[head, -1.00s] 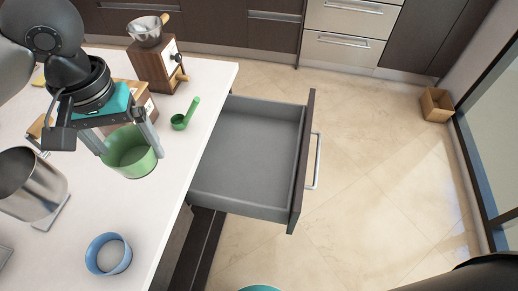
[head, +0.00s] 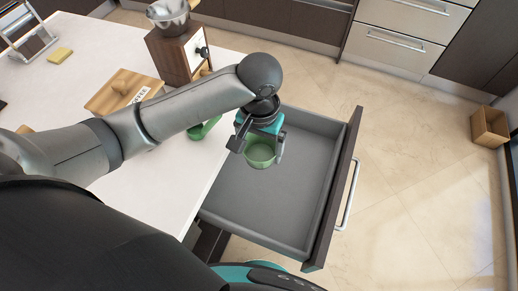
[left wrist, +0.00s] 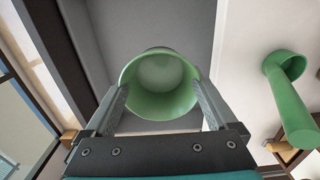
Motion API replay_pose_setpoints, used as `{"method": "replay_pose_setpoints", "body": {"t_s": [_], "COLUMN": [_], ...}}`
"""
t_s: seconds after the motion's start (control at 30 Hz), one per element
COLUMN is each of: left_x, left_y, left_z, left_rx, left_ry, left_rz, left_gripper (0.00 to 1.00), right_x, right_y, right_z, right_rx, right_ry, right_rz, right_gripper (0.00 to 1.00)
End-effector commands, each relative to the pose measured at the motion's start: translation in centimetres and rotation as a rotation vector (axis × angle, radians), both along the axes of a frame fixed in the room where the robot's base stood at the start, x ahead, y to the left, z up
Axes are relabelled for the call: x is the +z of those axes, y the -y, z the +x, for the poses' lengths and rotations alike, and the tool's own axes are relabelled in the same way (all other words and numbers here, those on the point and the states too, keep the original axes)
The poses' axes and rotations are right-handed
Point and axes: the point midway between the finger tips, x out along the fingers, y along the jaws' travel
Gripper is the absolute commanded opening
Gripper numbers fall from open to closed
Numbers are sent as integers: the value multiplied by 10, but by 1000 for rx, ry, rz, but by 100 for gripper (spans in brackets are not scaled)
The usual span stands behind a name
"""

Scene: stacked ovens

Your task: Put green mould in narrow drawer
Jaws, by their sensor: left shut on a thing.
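The green mould (head: 260,152) is a round, open-topped cup. My left gripper (head: 262,146) is shut on it and holds it over the open grey drawer (head: 280,208), near the drawer's counter side. In the left wrist view the mould (left wrist: 160,82) sits between the two fingers of the left gripper (left wrist: 160,100), with its opening facing the camera. The drawer floor (left wrist: 125,30) shows behind it. I cannot tell how far the mould is above the floor. The drawer looks empty otherwise. My right gripper is not in view.
The drawer front (head: 335,200) bounds the drawer's right side.

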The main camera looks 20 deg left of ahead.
Motion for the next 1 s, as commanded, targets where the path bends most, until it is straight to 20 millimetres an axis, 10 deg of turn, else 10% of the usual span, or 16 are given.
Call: {"method": "replay_pose_setpoints", "body": {"t_s": [0.63, 1.0], "left_x": [-140, -183], "left_y": [1, 1], "left_z": [-5, -5], "left_rx": [-1, -2], "left_ry": [-5, -4], "left_rz": [8, 7], "left_gripper": [24, 24], "right_x": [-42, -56], "right_y": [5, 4], "right_z": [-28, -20], "right_rx": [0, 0], "right_ry": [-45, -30], "right_rz": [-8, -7], "right_gripper": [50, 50]}}
